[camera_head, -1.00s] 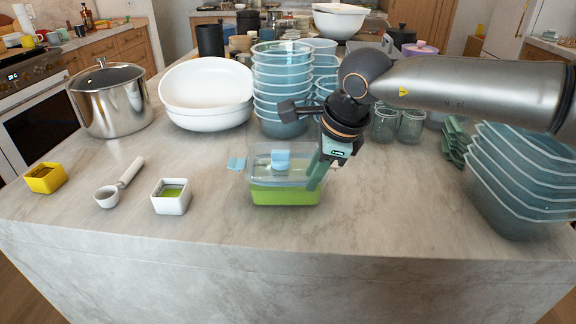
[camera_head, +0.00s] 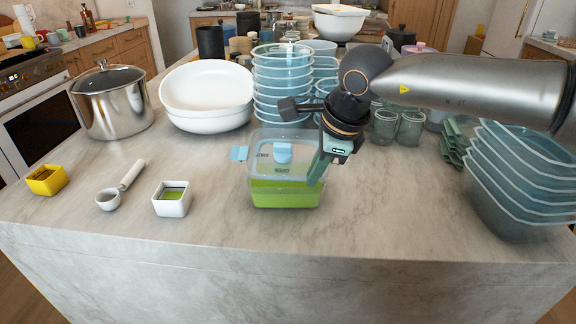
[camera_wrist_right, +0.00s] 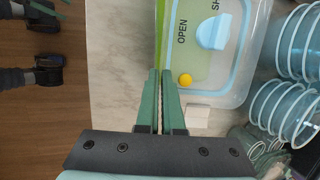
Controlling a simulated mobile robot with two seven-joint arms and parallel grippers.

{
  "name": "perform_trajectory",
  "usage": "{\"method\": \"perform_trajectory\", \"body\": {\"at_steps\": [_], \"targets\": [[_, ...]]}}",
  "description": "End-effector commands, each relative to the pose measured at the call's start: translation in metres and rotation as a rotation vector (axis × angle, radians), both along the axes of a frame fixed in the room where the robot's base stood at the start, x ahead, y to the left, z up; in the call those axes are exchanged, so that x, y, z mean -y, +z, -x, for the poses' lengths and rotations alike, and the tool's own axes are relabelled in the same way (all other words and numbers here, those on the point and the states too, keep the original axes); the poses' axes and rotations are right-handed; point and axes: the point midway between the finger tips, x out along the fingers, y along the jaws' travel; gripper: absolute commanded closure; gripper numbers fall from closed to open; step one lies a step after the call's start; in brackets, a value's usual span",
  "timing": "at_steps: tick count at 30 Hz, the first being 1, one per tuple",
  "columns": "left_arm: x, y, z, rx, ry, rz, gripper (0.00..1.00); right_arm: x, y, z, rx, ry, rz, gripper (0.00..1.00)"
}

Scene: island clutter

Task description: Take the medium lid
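The medium lid (camera_head: 266,152) is clear with a blue knob and dark lettering. It stands above the green rectangular container (camera_head: 286,194) on the counter, and looks raised and perhaps tilted. My right gripper (camera_head: 318,170) is at the lid's right side with its fingers close together on the rim. In the right wrist view the fingers (camera_wrist_right: 161,75) straddle the lid's edge, and the lid (camera_wrist_right: 240,75) with the word "OPEN" extends to the right. How much gap lies between lid and container is hard to tell.
Stacked clear bowls (camera_head: 282,85) and a white basin (camera_head: 207,90) stand behind. Stacked bluish trays (camera_head: 515,185) are at the right. A steel pot (camera_head: 112,103), white cup (camera_head: 171,202), small ladle (camera_head: 108,199) and yellow box (camera_head: 46,182) are left. The front counter is clear.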

Motion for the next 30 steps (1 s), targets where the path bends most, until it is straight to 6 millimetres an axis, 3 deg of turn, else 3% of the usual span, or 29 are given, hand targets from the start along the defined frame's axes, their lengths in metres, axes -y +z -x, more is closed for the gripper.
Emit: {"method": "perform_trajectory", "body": {"at_steps": [15, 26, 30], "targets": [[0.000, 0.021, -0.005, 0.011, 0.000, -0.001, 0.50, 0.000, 0.029, -0.001, 0.004, 0.000, -0.003, 1.00], [0.000, 0.020, -0.003, 0.007, -0.003, -0.002, 0.50, 0.000, 0.029, 0.000, 0.003, 0.006, -0.004, 1.00], [-0.002, 0.025, -0.002, 0.006, 0.002, -0.003, 0.50, 0.010, 0.026, 0.004, 0.000, 0.069, -0.006, 1.00]]}}
